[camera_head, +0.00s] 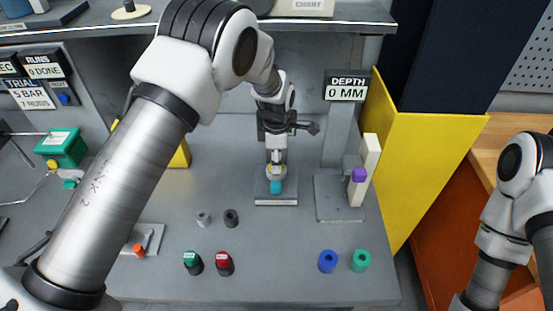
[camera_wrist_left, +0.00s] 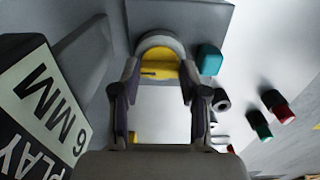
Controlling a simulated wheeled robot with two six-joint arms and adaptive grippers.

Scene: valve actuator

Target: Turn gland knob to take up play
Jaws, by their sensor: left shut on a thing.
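My left gripper (camera_head: 277,157) points down over a small grey block (camera_head: 276,200) in the middle of the bench. In the left wrist view its two fingers (camera_wrist_left: 159,72) are closed on the sides of a round knob (camera_wrist_left: 160,62), yellow with a dark line and a grey rim, which I take for the gland knob. In the head view the gripper mostly hides the knob. A teal piece (camera_head: 277,187) sits at the block's front, and it also shows beside the knob in the wrist view (camera_wrist_left: 210,60). A display (camera_wrist_left: 47,103) there reads PLAY 6 MM. My right gripper is out of view.
A depth sign (camera_head: 347,86) reads 0 MM. A yellow panel (camera_head: 415,160) bounds the right.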

